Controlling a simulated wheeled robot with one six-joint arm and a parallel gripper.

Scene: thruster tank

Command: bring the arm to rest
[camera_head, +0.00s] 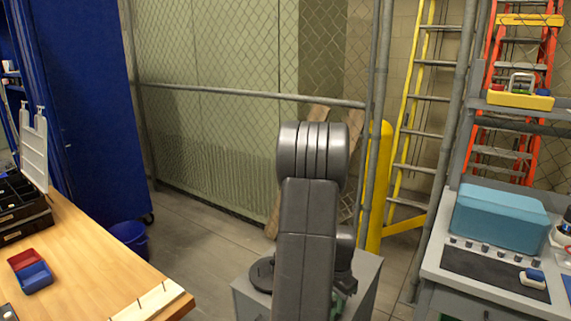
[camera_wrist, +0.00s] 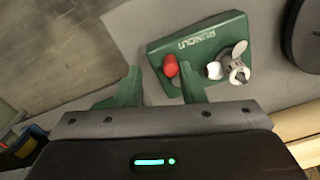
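A wooden table (camera_head: 80,262) stands at left with a red and blue tray (camera_head: 30,270) and a black case (camera_head: 22,205). A bench with a teal box (camera_head: 500,218) is at right. A yellow post (camera_head: 376,185) and mesh fence (camera_head: 230,95) stand behind. Floor shows between.

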